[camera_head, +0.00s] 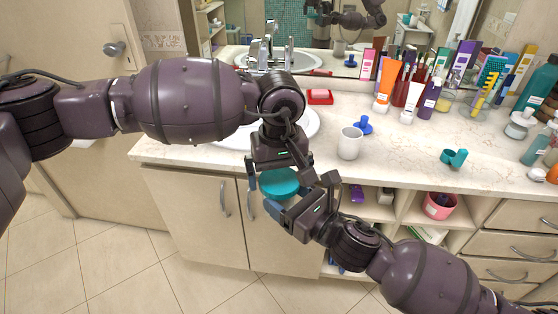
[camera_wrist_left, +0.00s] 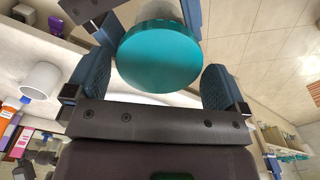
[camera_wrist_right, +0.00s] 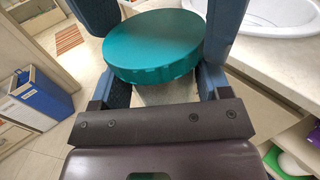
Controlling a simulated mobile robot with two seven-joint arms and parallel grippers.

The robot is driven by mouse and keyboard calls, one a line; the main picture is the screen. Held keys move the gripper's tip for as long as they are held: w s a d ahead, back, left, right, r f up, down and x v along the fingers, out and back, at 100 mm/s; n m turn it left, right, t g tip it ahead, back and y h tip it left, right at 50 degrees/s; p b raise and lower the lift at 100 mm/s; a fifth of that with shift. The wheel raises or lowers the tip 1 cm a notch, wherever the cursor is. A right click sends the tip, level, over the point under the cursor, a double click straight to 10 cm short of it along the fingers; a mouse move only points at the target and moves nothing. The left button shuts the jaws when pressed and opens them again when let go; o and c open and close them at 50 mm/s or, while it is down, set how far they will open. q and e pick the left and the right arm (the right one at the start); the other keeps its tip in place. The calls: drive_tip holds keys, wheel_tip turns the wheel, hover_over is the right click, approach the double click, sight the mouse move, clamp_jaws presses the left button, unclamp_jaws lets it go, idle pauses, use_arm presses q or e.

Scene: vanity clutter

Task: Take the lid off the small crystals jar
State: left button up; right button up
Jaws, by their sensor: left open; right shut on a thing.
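The small crystals jar has a round teal lid (camera_head: 279,183), and I hold it in the air in front of the counter. The lid also shows in the left wrist view (camera_wrist_left: 158,57) and the right wrist view (camera_wrist_right: 155,45). My right gripper (camera_head: 306,198) is shut on the jar body (camera_wrist_right: 165,93), below the lid. The body is pale and mostly hidden by the lid and fingers. My left gripper (camera_head: 278,188) comes down from above. Its open fingers stand on either side of the lid, with gaps showing in the left wrist view. The lid sits on the jar.
A white cup (camera_head: 350,143) and a blue object (camera_head: 363,126) stand on the counter (camera_head: 400,165) near the sink (camera_head: 308,130). A teal ring-shaped item (camera_head: 454,158) lies farther right. Tubes and bottles crowd the back right. Open shelves and drawers are below the counter.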

use_arm(q)
drive_tip(key=shift+f, duration=0.25)
drive_tip(key=shift+c, duration=0.5)
drive_tip(key=c, duration=0.7)
drive_tip(key=shift+o, duration=0.2)
drive_tip(key=shift+n, duration=1.7)
drive_tip(key=o, duration=0.8)
drive_tip(key=shift+c, duration=0.2)
